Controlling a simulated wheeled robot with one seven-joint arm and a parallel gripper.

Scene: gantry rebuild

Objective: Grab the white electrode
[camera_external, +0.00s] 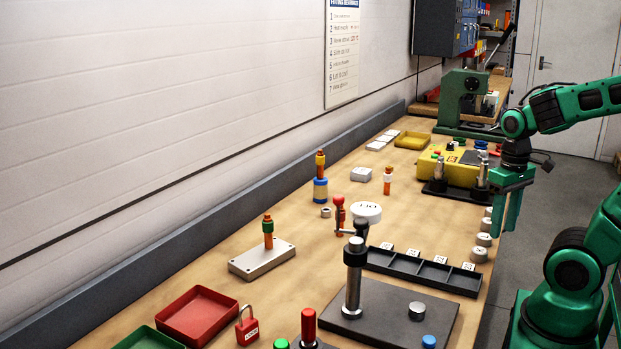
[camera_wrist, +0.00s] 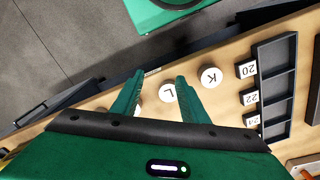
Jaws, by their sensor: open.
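A small upright copper-orange piece with a white band (camera_external: 387,181) stands on the bench beyond the middle; it looks like the white electrode, though it is small in the picture. I do not see it in the wrist view. My gripper (camera_external: 505,228) points down at the bench's right edge, apart from that piece and to its right. In the wrist view my gripper (camera_wrist: 160,80) has its two green fingers spread, with nothing held between them. A white disc marked L (camera_wrist: 168,92) shows near the fingers, with a disc marked K (camera_wrist: 211,77) to its right.
A dark divided tray (camera_external: 420,268) and a tall post (camera_external: 354,280) stand nearer.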

